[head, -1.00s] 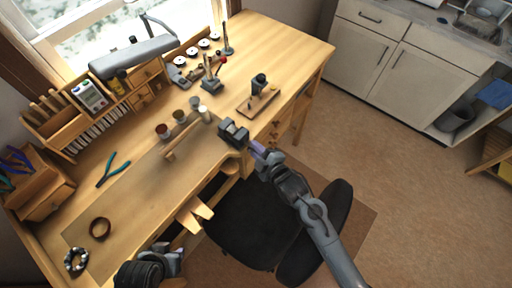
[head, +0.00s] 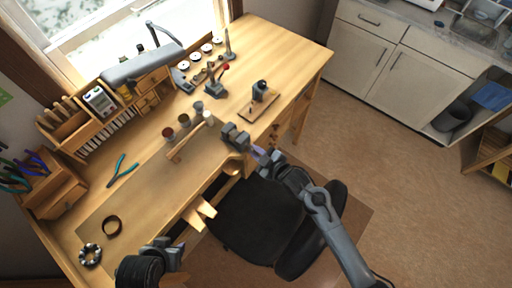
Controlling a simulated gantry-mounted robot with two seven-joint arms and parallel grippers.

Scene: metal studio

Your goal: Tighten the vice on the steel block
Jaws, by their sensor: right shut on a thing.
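The grey vice (head: 234,137) sits at the front edge of the wooden workbench. It looks like dark blocky jaws; the steel block cannot be told apart from them at this size. My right gripper (head: 261,155) is at the front side of the vice, shut on what appears to be the vice handle, which is mostly hidden by the fingers. My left gripper (head: 176,252) hangs near the bench's front edge at the bottom, away from the vice; its finger opening is too small to tell.
A wooden mallet (head: 186,142) and small jars (head: 184,119) stand left of the vice. A small press on a wooden board (head: 260,101) is behind right. Teal pliers (head: 122,171) lie on the left. A black chair (head: 262,222) stands below the front edge.

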